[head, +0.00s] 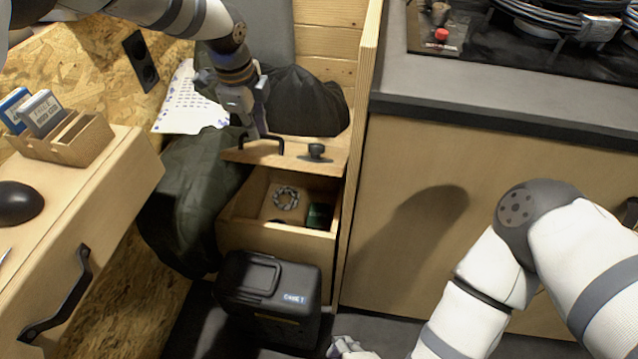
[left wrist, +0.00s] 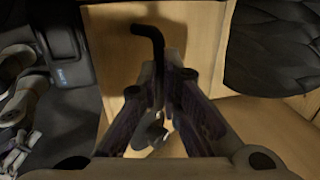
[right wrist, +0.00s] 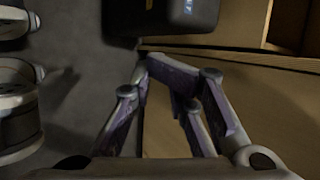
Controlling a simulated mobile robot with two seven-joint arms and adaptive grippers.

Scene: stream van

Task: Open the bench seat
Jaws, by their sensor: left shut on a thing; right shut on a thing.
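The bench seat (head: 285,250) is a wooden box in the middle of the head view. Its lid (head: 335,165) is raised at the back, and the inside shows.
Inside the box lie a coiled chain-like ring (head: 286,198) and a dark green item (head: 319,215). A black case (head: 268,290) stands right in front of the box. Dark fabric (head: 190,200) hangs at its left. A wooden partition (head: 358,150) and counter (head: 480,125) bound the right side.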

